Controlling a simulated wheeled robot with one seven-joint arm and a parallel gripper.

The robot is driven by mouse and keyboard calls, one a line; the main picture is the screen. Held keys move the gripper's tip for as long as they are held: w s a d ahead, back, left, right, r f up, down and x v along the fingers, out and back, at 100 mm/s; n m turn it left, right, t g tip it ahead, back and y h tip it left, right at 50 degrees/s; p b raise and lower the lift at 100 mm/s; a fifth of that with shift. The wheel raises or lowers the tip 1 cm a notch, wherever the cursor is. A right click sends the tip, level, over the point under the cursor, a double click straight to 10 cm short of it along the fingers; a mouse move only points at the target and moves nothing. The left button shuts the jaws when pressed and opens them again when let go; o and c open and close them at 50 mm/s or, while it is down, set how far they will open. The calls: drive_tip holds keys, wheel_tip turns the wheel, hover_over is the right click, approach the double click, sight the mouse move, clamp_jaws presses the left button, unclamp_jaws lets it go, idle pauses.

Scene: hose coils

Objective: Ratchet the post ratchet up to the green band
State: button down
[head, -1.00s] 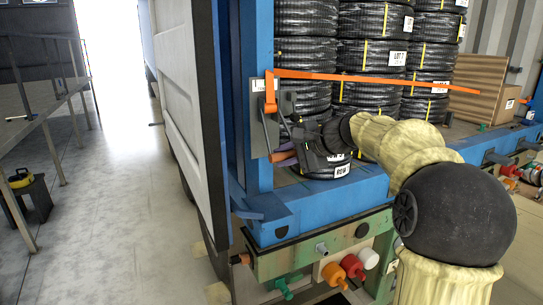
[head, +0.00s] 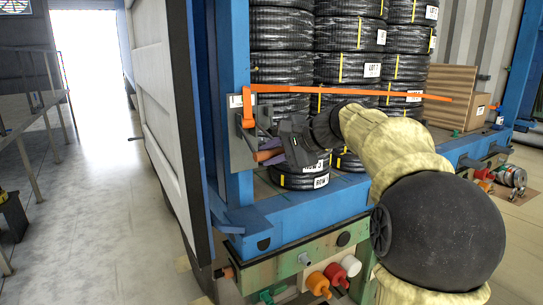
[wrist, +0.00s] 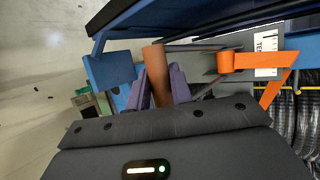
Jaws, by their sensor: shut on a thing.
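The post ratchet (head: 244,131) is a grey fitting on the blue post at the truck bed's corner, with an orange strap (head: 330,91) running right from it across the coils. Its orange-brown handle (wrist: 156,75) lies between the purple fingertips of my gripper (wrist: 160,88), which is shut on it. In the head view my gripper (head: 268,155) is beside the post, just below and right of the ratchet. A white label with dark marks (wrist: 267,44) sits by the strap in the wrist view. I cannot make out a green band on it.
Stacked black hose coils (head: 280,72) stand on the blue bed behind my gripper. A white door panel (head: 165,90) hangs open left of the post. Coloured couplings (head: 335,274) stick out below the bed edge.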

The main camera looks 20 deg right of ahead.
drive_tip(key=shift+r, duration=0.25)
drive_tip(key=c, duration=1.6)
unclamp_jaws()
drive_tip(key=o, duration=0.3)
drive_tip(key=shift+w+a+f, duration=0.1)
drive_tip(key=shift+w, duration=0.1)
drive_tip(key=shift+o, duration=0.2)
drive_tip(key=shift+w+f, duration=0.15)
drive_tip(key=shift+b+v, duration=0.35)
drive_tip(key=shift+v, duration=0.4)
drive_tip(key=b+v, duration=0.3)
drive_tip(key=v, duration=1.3)
